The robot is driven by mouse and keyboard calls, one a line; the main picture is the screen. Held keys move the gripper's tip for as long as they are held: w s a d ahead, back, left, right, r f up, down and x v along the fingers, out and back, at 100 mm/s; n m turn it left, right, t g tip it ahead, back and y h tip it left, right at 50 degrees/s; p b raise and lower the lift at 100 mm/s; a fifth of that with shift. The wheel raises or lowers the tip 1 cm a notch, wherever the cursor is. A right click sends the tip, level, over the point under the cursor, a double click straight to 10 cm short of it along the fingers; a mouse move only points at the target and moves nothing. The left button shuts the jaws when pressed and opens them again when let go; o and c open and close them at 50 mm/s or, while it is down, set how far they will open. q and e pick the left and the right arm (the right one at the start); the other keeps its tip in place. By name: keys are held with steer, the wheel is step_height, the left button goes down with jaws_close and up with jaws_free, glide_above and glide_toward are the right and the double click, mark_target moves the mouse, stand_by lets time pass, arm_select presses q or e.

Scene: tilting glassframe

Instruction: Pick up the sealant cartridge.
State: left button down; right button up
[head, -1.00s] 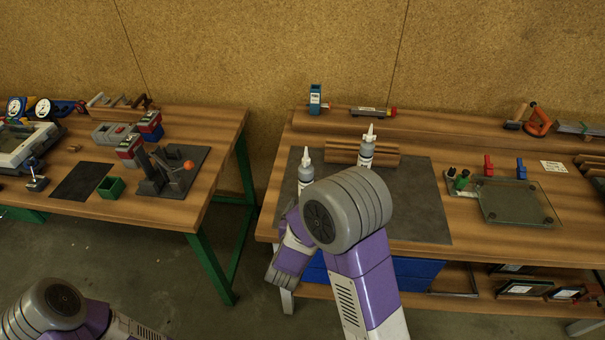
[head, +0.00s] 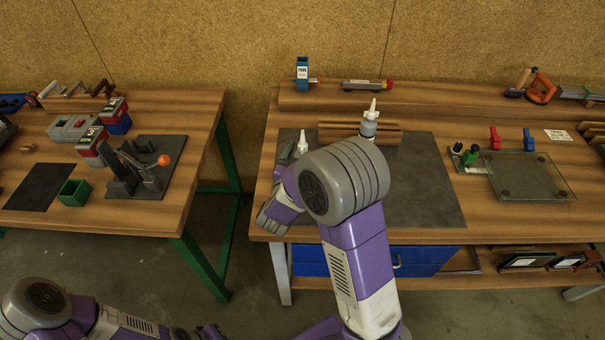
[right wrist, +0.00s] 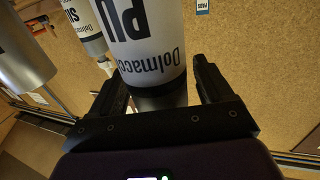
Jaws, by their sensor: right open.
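A white sealant cartridge (head: 301,147) with a pointed nozzle stands on the dark mat (head: 420,190). My right arm hides its body in the head view. A second nozzled cartridge (head: 369,123) stands by the wooden rack, its lower part hidden. In the right wrist view, a cartridge marked PU (right wrist: 150,45) appears upside down between the fingers of my right gripper (right wrist: 160,72). The gripper is open; I cannot tell whether either finger touches it.
The wooden rack (head: 335,132) lies at the mat's back. A glass plate (head: 530,178) is at the right. The left table (head: 190,120) stands apart across a gap.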

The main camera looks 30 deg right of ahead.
steer(key=shift+w+d, duration=0.1)
jaws_close()
stand_by(0.4)
steer(key=shift+r, duration=0.15)
